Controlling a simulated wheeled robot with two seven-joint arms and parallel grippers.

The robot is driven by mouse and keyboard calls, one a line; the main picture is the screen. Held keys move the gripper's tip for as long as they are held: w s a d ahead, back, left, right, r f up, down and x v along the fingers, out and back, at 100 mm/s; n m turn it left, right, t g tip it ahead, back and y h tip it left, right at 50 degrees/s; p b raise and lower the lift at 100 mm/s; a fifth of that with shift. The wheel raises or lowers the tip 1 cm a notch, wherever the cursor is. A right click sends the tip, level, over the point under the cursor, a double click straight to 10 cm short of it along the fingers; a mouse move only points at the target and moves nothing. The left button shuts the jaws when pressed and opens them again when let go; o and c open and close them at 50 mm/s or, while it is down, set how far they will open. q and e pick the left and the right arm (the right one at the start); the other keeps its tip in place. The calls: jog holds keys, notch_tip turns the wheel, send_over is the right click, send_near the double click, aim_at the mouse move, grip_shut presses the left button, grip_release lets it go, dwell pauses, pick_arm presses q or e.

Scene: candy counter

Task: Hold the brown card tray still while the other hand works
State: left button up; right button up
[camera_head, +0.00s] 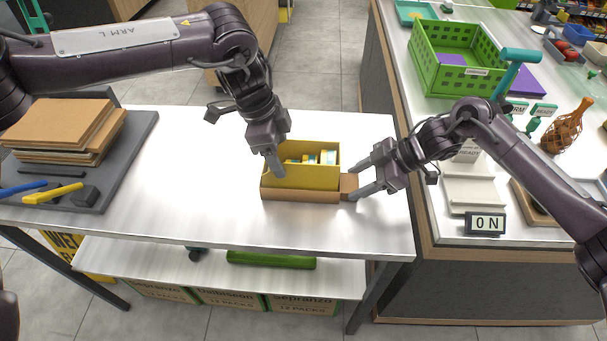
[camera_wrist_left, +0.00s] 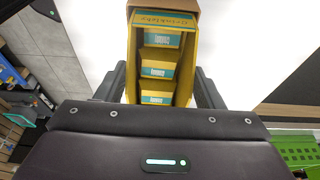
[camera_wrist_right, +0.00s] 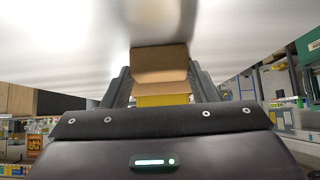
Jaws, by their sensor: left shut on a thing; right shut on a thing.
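The brown card tray (camera_head: 300,195) lies on the metal table, with a yellow box (camera_head: 318,176) standing in it. The box holds small teal-and-yellow packs (camera_wrist_left: 158,70). My right gripper (camera_head: 359,180) is shut on the tray's right end; in the right wrist view brown card (camera_wrist_right: 160,62) sits between its fingers, with yellow behind. My left gripper (camera_head: 273,160) is shut on the yellow box near its left end, coming from above; in the left wrist view the box walls (camera_wrist_left: 190,60) lie between its fingers. The box hides part of the tray.
A dark mat (camera_head: 130,150) at the left holds stacked brown card sheets (camera_head: 62,125) and blue and yellow tools. The table between mat and tray is clear.

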pick_arm(q)
jog(key=shift+r, duration=1.55)
pick_arm(e)
jog(key=o, duration=0.8)
jog(key=shift+o, duration=0.2)
jog(key=shift+d+r, duration=0.1)
jog(key=shift+v, duration=3.1)
